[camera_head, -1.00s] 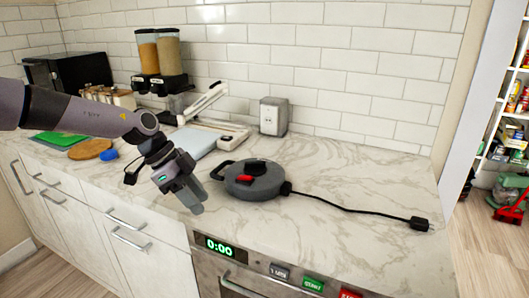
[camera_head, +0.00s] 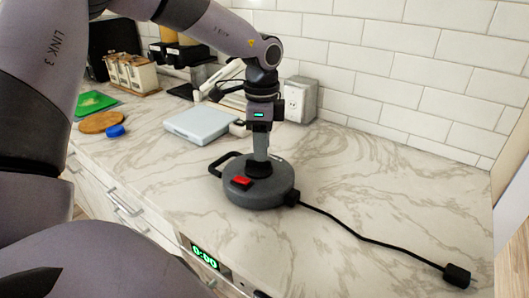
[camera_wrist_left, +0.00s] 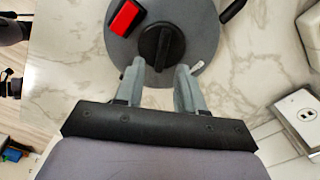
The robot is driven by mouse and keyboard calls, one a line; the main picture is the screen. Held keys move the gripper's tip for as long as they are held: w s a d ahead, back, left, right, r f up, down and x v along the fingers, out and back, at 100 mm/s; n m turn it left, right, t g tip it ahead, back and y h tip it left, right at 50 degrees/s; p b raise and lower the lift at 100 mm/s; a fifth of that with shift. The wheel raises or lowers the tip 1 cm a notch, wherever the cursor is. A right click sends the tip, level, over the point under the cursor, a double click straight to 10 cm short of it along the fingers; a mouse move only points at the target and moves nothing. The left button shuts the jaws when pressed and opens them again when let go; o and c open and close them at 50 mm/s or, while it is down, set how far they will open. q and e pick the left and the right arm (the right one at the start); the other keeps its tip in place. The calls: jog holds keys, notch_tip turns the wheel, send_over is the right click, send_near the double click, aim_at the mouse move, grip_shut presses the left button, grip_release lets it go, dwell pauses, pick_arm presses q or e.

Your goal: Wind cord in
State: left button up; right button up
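A round grey cord reel (camera_head: 265,196) lies flat on the counter, with a carry handle on its left and a red switch (camera_head: 241,182) on top. Its black cord (camera_head: 345,226) runs out to the right, ending in a black plug (camera_head: 457,275). My left gripper (camera_head: 260,158) points down over the reel's black knob, which it partly hides in the head view. In the left wrist view the two grey fingers (camera_wrist_left: 160,68) are apart at the near edge of the knob (camera_wrist_left: 161,44); contact cannot be told. My right gripper is not in view.
A pale flat-topped device (camera_head: 198,124) stands behind and left of the reel, and a grey outlet box (camera_head: 300,99) stands by the tiled wall. A blue object (camera_head: 115,131), a wooden board (camera_head: 101,122) and a green board lie at left. The counter around the cord is clear.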

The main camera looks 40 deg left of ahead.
aim_at(258, 165)
pick_arm(q)
jog(key=shift+f, duration=1.7)
jog(key=shift+c, duration=0.3)
grip_shut()
